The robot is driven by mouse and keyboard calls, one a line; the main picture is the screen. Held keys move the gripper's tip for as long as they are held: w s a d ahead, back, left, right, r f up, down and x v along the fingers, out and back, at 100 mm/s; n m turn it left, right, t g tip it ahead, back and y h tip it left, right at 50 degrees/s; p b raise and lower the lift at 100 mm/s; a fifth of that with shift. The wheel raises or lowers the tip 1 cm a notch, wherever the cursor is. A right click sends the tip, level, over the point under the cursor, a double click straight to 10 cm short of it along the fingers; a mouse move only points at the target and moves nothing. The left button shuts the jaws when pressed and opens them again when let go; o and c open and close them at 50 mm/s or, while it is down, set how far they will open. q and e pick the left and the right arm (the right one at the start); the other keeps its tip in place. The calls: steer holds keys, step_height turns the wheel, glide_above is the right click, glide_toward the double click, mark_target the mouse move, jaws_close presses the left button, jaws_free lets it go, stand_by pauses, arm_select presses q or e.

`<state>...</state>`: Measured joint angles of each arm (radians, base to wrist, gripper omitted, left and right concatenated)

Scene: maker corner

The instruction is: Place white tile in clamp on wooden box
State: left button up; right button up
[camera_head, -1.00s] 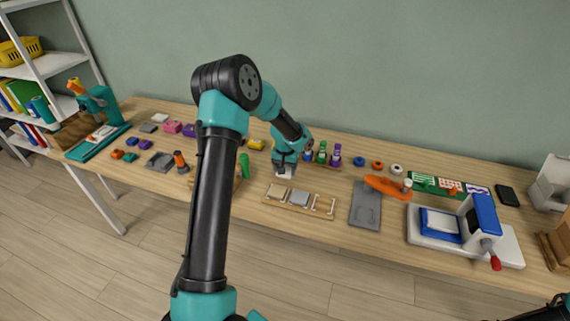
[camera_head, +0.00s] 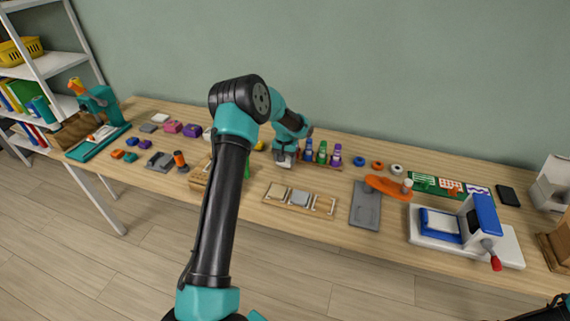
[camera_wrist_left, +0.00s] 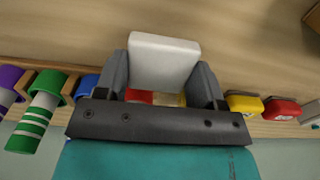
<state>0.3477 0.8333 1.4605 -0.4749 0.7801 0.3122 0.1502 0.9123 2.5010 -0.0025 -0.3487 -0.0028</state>
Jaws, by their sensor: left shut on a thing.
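My left gripper (camera_head: 285,160) is shut on a white tile (camera_wrist_left: 163,60) and holds it above the table, in front of the row of colored bottles. The tile stands out between the two dark fingers in the left wrist view. A wooden box (camera_head: 199,180) is left of the gripper in the head view, partly hidden by my left arm. A green upright part (camera_head: 247,165) shows at its right, beside the arm; I cannot tell whether it belongs to a clamp. My right gripper is not in view.
A wooden tray (camera_head: 268,195) with pale and grey tiles lies in front of the gripper. Right of it are a grey plate (camera_head: 365,207), an orange tool (camera_head: 388,187) and a blue vise (camera_head: 480,218). Bottles (camera_head: 322,153) stand close behind. A teal press (camera_head: 101,105) is far left.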

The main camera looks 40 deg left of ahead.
mark_target(285, 163)
arm_select(q)
steer(key=shift+f, duration=1.45)
steer(key=o, duration=0.9)
steer(key=shift+f, duration=0.15)
step_height(285, 163, up, 12)
steer(key=shift+r, duration=0.2)
steer(key=shift+c, duration=1.1)
